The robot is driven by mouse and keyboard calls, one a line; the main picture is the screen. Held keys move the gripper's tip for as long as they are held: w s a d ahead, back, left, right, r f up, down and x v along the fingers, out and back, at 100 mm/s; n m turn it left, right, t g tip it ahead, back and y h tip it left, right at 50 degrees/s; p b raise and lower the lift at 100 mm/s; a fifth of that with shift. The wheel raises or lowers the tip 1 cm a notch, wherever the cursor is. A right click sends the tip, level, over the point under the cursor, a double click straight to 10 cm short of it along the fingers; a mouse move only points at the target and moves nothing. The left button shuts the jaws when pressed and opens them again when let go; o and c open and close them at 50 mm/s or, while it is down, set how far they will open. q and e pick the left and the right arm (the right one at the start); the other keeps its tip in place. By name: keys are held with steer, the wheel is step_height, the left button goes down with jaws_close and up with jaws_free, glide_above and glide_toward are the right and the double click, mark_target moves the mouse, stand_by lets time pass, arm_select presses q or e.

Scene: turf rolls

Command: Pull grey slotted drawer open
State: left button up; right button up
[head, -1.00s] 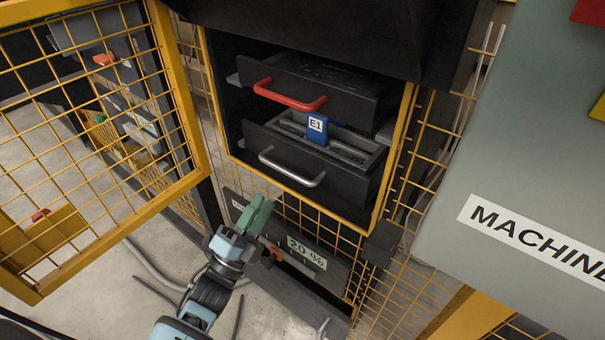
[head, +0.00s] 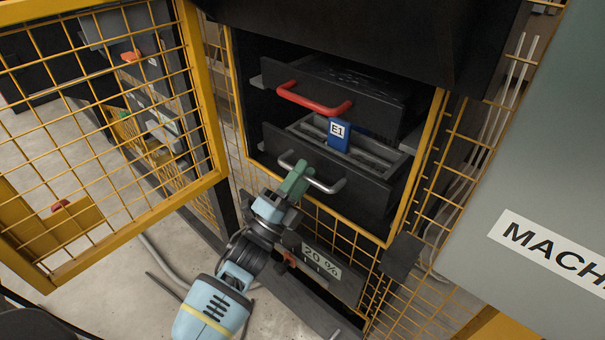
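The grey slotted drawer (head: 365,192) is the lower of two dark drawers in the cabinet. Its slotted inside (head: 378,153) shows from above, and a blue block marked E1 (head: 339,136) stands in it. A silver-grey bar handle (head: 327,188) crosses its front. My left gripper (head: 297,178), with green fingers, is at the left-middle part of this handle and covers some of the bar. The view does not show whether the fingers are closed on the bar or around it with a gap. My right gripper is not in view.
The upper drawer (head: 375,102) with a red handle (head: 315,101) sits just above. A yellow mesh door (head: 215,140) stands open on the left. Mesh fencing and a grey machine panel (head: 560,170) are on the right. A "20 %" label (head: 321,261) is below.

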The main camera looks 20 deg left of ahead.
arm_select(q)
steer(key=shift+w+r, duration=0.1)
steer(key=shift+w, duration=0.05)
steer(key=shift+c, duration=0.3)
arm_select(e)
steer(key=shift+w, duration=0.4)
arm_select(q)
jaws_close()
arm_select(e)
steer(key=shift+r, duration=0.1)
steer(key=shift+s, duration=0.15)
